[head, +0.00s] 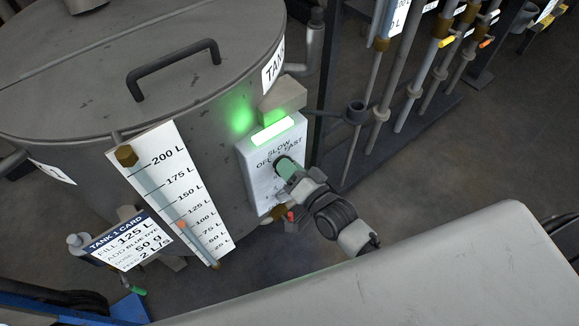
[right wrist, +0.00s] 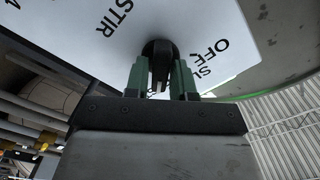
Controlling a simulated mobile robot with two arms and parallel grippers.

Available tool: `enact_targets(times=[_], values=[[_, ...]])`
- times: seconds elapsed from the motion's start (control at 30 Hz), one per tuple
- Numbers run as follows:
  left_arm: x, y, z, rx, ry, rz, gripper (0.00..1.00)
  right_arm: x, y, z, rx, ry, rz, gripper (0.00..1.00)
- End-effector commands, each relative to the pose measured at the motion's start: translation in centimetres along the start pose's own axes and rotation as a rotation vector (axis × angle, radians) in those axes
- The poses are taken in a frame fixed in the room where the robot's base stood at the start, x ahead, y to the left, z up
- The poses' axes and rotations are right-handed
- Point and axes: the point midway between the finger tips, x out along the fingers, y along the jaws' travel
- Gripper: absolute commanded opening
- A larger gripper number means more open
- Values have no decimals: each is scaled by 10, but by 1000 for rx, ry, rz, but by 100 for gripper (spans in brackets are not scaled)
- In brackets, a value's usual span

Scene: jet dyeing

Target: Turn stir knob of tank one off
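Tank one (head: 190,75) is a large grey drum with a flat lid. A white stir panel (head: 262,185) is fixed to its side, marked SLOW, OFF and FAST, with a lit green lamp (head: 272,131) at its top. My right gripper (head: 284,166) is at the panel, its green fingers hiding the knob in the head view. In the right wrist view, the black stir knob (right wrist: 158,48) sits between the two green fingers, which are close in on both sides. The knob's exact pointing is hard to read. My left gripper is out of view.
A level gauge (head: 175,190) and the tank 1 card (head: 118,242) stand left of the panel. A grey block (head: 283,97) juts out above the lamp. Pipes with coloured handles (head: 447,41) stand at the back right. Open floor (head: 440,165) lies right of the panel.

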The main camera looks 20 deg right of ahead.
Motion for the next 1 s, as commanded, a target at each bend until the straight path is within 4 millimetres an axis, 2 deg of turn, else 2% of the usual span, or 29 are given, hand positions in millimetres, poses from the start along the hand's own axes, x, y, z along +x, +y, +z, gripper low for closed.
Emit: enact_targets(times=[0.03, 0.13, 0.17, 0.57, 1.0], values=[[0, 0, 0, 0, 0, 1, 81, 0, 0, 0, 0, 0, 0, 16], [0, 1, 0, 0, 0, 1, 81, 0, 0, 0, 0, 0, 0, 1], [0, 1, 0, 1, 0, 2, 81, 0, 0, 0, 0, 0, 0, 0], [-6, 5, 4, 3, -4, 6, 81, 0, -2, -1, -68, 0, 0, 0], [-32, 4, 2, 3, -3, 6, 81, 0, -4, -2, -424, 0, 1, 0]])
